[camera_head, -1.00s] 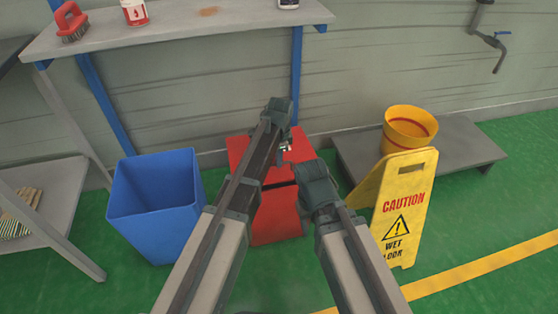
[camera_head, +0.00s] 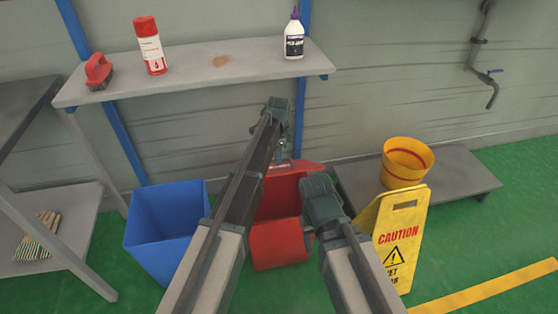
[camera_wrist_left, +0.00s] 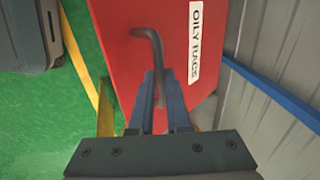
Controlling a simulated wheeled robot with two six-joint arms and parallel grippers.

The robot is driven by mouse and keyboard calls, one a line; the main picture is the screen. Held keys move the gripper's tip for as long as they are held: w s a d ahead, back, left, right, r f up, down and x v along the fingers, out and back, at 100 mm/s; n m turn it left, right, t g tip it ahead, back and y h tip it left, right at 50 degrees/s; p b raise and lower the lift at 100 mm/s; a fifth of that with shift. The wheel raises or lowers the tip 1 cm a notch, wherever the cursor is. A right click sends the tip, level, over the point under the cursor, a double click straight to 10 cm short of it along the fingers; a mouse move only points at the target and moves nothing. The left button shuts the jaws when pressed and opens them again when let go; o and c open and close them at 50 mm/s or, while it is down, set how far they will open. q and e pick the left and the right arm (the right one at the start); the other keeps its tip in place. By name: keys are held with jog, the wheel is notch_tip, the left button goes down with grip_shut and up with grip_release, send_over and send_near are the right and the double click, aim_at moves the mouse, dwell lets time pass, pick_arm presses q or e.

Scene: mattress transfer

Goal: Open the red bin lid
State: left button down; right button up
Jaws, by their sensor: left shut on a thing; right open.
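The red bin (camera_head: 280,247) stands on the floor between the blue bin and the yellow sign. Its red lid (camera_head: 308,169) is tilted up at the back, and part of the bin's inside shows. In the left wrist view the lid (camera_wrist_left: 120,22) carries a white "OILY RAGS" label (camera_wrist_left: 195,38). My left gripper (camera_head: 283,150) is shut on the lid's grey bent handle (camera_wrist_left: 157,55), with the handle between its fingers. My right gripper (camera_head: 322,205) is open in front of the bin's right side; its fingertips are mostly hidden.
A blue bin (camera_head: 165,245) stands left of the red bin. A yellow caution sign (camera_head: 398,235) and a yellow bucket (camera_head: 406,160) on a low grey platform (camera_head: 462,178) are to the right. A shelf (camera_head: 190,80) with a brush, a can and a bottle runs behind.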

pick_arm(q)
jog(key=shift+w+a, duration=0.25)
jog(key=shift+w, duration=0.15)
jog(key=c, duration=0.9)
grip_release()
jog(key=shift+w+f, duration=0.1)
jog(key=shift+f, duration=0.1)
jog(key=shift+d, duration=0.1)
jog(key=shift+s+r, duration=0.15)
jog(key=shift+s, duration=0.05)
jog(key=shift+r+p, duration=0.5)
jog(key=shift+p, duration=0.15)
jog(key=r+p, duration=1.2)
jog(key=shift+s+d+r, duration=0.15)
jog(key=shift+s+r, duration=0.1)
jog(key=shift+s, duration=0.15)
